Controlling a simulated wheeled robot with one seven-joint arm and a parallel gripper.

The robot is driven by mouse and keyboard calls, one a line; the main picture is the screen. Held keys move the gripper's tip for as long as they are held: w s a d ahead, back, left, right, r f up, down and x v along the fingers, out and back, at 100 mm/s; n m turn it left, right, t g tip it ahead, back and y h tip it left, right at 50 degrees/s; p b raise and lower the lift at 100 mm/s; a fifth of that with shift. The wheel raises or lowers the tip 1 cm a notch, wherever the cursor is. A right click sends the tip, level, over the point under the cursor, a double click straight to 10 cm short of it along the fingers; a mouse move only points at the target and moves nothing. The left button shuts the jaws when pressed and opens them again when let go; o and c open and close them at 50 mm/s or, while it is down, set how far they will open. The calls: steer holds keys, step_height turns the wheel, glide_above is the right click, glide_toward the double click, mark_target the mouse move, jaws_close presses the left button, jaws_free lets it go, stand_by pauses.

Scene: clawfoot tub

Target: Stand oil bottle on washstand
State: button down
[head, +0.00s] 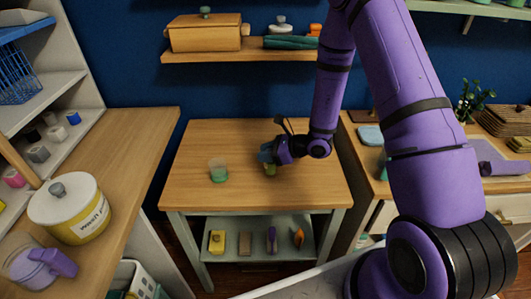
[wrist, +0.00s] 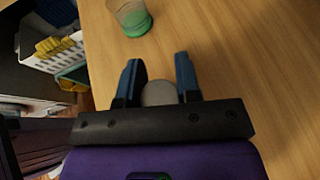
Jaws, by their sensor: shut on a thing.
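The oil bottle (head: 270,170) shows as a small yellow-green body below my gripper (head: 268,155) in the head view. In the wrist view its pale round top (wrist: 160,93) sits between the two blue fingers of my gripper (wrist: 158,80). My gripper is shut on it, and the fingers and wrist hide most of it. The bottle is over the wooden top of the washstand (head: 240,142), right of the middle. It looks upright and low; I cannot tell whether its base touches the wood.
A clear cup with green in the bottom (head: 218,171) stands on the washstand, left of the bottle. The washstand's lower shelf (head: 236,229) holds several small items. A wall shelf (head: 240,53) is above. Counters flank both sides. The washstand's front left is clear.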

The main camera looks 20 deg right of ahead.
steer(key=shift+f, duration=0.6)
stand_by(0.7)
steer(key=c, duration=0.7)
jaws_free()
steer(key=shift+c, duration=0.2)
steer(key=shift+d, duration=0.1)
steer(key=v, duration=0.8)
stand_by(1.2)
stand_by(0.4)
steer(key=v, duration=1)
steer(key=shift+s+d+r, duration=0.15)
steer(key=shift+d+r, duration=0.05)
steer(key=shift+d, duration=0.1)
